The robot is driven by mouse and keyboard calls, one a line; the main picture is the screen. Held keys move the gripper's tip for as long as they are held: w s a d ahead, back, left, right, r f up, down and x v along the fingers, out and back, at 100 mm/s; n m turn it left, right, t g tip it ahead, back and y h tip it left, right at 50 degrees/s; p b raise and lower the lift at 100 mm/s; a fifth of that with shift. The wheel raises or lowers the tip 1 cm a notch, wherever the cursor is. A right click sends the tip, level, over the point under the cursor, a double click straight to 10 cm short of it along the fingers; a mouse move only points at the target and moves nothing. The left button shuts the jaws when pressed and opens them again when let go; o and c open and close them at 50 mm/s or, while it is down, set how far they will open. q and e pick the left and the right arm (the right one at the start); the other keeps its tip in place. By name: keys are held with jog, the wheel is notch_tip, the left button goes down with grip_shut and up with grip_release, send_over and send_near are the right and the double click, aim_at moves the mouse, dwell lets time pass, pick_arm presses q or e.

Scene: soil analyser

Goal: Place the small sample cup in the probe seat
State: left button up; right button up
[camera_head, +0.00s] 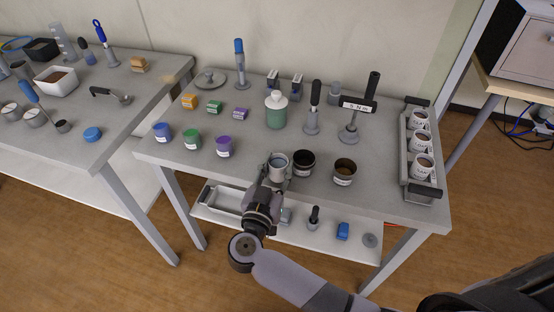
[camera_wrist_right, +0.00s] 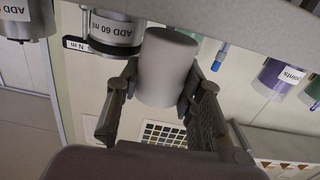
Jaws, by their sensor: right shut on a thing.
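A small grey sample cup (camera_head: 278,160) is held upright by my right gripper (camera_head: 274,175) at the front edge of the middle table. In the right wrist view the cup (camera_wrist_right: 167,68) is a plain pale cylinder, and the right gripper's fingers (camera_wrist_right: 162,100) are on either side of it. I cannot tell whether the cup's base touches the table. I cannot identify the probe seat with certainty. My left gripper is not in view.
Two dark-filled cups (camera_head: 304,162) (camera_head: 344,172) stand just right of the held cup. A grey rack (camera_head: 420,190) at the right end holds three white cups. A green-grey bottle (camera_head: 276,112) and upright tools (camera_head: 313,112) stand behind. Coloured jars (camera_head: 192,140) stand left.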

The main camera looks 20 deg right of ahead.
jog(key=shift+f, duration=0.35)
jog(key=shift+f, duration=0.2)
jog(key=o, duration=1.2)
jog(key=shift+r, duration=0.2)
jog(key=v, duration=1.2)
